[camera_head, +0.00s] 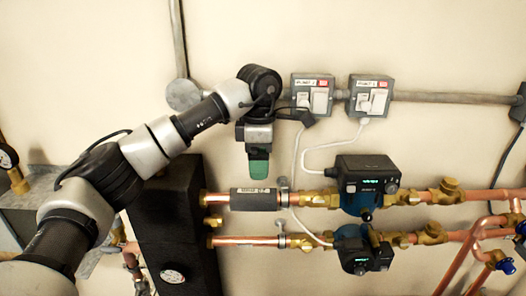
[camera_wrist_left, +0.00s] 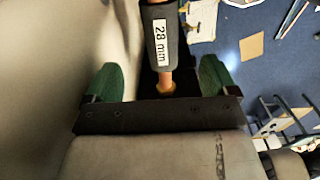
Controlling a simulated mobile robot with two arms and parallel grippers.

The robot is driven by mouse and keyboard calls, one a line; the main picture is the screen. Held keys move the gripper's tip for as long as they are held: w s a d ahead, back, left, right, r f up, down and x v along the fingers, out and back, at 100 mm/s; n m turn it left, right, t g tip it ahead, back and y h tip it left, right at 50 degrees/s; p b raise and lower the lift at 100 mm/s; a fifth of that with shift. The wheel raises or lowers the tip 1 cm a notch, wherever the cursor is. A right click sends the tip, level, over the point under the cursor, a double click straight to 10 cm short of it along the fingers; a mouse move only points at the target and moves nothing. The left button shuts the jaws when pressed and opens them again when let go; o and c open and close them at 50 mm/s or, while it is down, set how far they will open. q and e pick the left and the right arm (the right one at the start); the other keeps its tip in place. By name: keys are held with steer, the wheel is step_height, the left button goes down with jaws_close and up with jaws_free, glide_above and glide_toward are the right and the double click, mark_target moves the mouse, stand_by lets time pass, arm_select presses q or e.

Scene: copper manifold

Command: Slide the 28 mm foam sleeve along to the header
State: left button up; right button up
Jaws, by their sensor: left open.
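The dark grey foam sleeve (camera_head: 254,200) sits around the upper copper pipe, right of the black header block (camera_head: 172,215). A short stretch of bare copper pipe (camera_head: 218,199) shows between them. In the left wrist view the sleeve (camera_wrist_left: 160,35) carries a white "28 mm" label, with bare copper and a brass fitting (camera_wrist_left: 166,89) below it. My left gripper (camera_head: 259,168) appears just above the sleeve in the head view, green fingers pointing down. In the wrist view its fingers (camera_wrist_left: 160,82) are open and apart, with the pipe line between them and nothing gripped. My right gripper is not in view.
A pipe clip (camera_head: 283,192) stands at the sleeve's right end. Two pumps (camera_head: 366,183) (camera_head: 360,250) with brass valves are further right. A lower copper pipe (camera_head: 245,241) runs below. Switch boxes (camera_head: 313,93) and hanging cables are above, near my left wrist.

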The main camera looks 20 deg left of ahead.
mark_target(259, 191)
arm_select(q)
step_height(259, 191, down, 4)
steer(key=shift+s+d+r+p, duration=0.1)
steer(key=shift+r+p, duration=0.15)
steer(key=shift+p, duration=0.4)
step_height(259, 191, down, 6)
steer(key=shift+f+p, duration=0.2)
steer(key=shift+p, duration=0.8)
steer(key=shift+f, duration=0.5)
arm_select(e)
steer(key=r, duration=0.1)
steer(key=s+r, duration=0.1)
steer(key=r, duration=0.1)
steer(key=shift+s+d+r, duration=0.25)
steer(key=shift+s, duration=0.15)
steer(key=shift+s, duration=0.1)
arm_select(q)
steer(key=shift+c, duration=1.2)
steer(key=c, duration=0.8)
steer(key=shift+o, duration=0.2)
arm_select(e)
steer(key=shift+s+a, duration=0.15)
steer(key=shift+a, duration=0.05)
arm_select(q)
steer(key=shift+a, duration=0.2)
